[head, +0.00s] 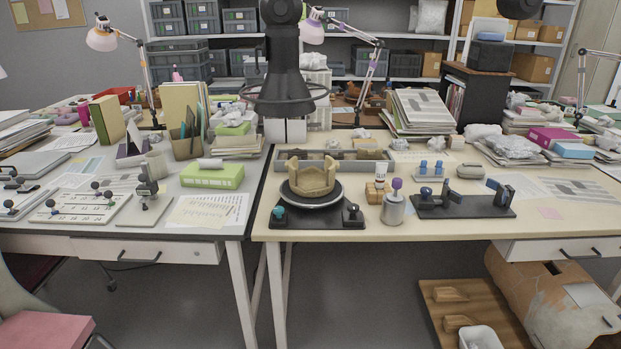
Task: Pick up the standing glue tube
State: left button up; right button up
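A small white tube with dark marks (381,172), which looks like the standing glue tube, stands upright among small wooden blocks (373,193) on the right-hand table. A dark arm with a ring around it hangs down at the top centre and ends in two pale blocks side by side. This looks like my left gripper (285,131), well to the left of the tube and apart from it. Whether it is open or shut is unclear, and nothing shows held in it. My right gripper is not in view.
A wooden-coloured ring-shaped vessel (311,178) sits on a black turntable left of the tube. A grey metal canister (393,209) with a purple knob stands close in front of it. A black fixture (462,204) lies right; a grey tray (340,167) lies behind. The front table strip is clear.

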aim_at(382, 169)
jog(key=k, duration=0.9)
jog(key=z, duration=1.3)
jog(key=i, duration=1.35)
jog(key=u, duration=0.85)
jog(key=i, duration=0.9)
jog(key=u, duration=0.9)
